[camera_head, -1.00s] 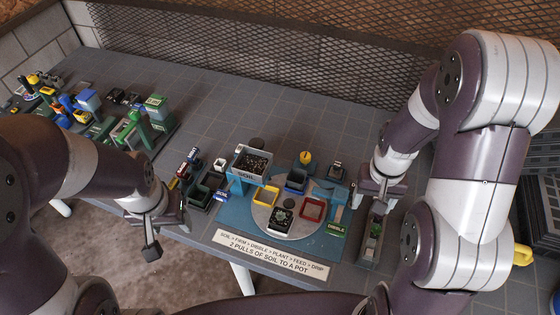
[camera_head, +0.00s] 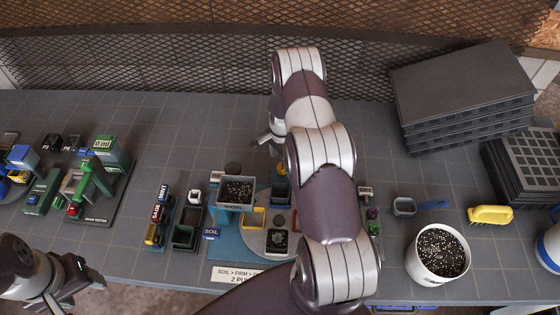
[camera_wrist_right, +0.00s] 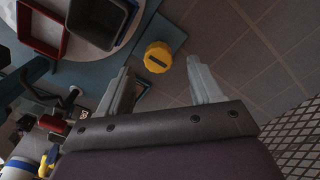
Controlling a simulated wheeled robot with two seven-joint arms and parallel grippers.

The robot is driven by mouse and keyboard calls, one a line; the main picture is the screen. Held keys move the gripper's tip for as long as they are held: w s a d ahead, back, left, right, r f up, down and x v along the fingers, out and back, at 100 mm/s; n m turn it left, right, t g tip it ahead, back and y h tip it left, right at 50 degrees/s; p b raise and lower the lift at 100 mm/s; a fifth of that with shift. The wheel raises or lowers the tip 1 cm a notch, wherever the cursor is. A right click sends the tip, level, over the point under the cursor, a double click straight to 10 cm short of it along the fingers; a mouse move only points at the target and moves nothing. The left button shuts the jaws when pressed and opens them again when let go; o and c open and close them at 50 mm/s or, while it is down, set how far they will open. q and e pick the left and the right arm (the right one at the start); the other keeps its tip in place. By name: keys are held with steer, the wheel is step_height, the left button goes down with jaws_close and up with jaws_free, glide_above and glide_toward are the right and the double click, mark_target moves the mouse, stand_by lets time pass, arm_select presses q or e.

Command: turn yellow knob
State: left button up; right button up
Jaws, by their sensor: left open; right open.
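The yellow knob (camera_wrist_right: 158,56) shows in the right wrist view, round with a dark slot on its face, on a blue-grey base beside the round turntable. My right gripper (camera_wrist_right: 160,70) is open and empty; the knob lies ahead of its fingertips, roughly between their lines, with no contact visible. My left gripper (camera_head: 82,280) is open at the lower left, away from the station.
At the right are a white bucket (camera_head: 438,254), a yellow brush (camera_head: 490,215), a scoop (camera_head: 405,206) and stacked trays (camera_head: 464,95). A green press (camera_head: 88,180) stands left.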

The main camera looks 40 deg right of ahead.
mark_target(283, 166)
step_height(283, 166, down, 3)
steer(key=shift+r, duration=0.1)
steer(key=shift+s+d+f, duration=0.15)
steer(key=shift+s+f, duration=0.1)
steer(key=shift+f, duration=0.3)
steer(key=shift+w+f, duration=0.1)
steer(key=shift+w, duration=0.1)
steer(key=shift+c, duration=0.3)
steer(key=c, duration=1)
arm_select(q)
steer(key=shift+s+r, duration=0.2)
steer(key=shift+r, duration=0.35)
steer(key=shift+f, duration=0.2)
